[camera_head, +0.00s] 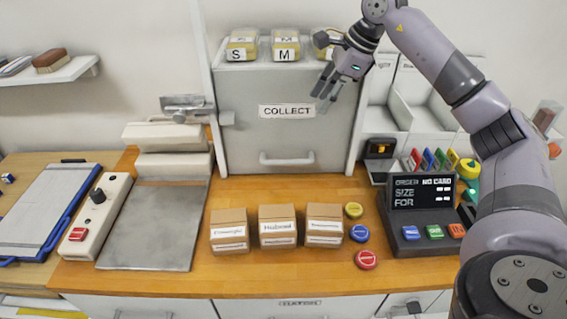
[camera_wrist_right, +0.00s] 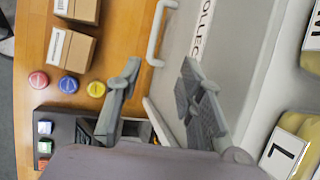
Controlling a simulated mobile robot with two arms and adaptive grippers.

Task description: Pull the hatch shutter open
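The hatch shutter (camera_head: 250,115) is a grey upright panel with a COLLECT label (camera_head: 287,111) at the back of the counter. It is down, with its lower edge at the wooden counter. Its pale bar handle (camera_head: 287,160) is low on the panel, and the handle also shows in the right wrist view (camera_wrist_right: 156,35). My right gripper (camera_head: 328,88) is in front of the panel's upper right, above and to the right of the handle. In the right wrist view its two fingers (camera_wrist_right: 158,85) are spread with nothing between them. My left gripper is not in view.
Several cardboard boxes (camera_head: 277,226) stand on the counter before the shutter, beside coloured discs (camera_head: 360,233). An order display (camera_head: 423,192) with buttons is at right. A metal plate (camera_head: 150,225) lies at left.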

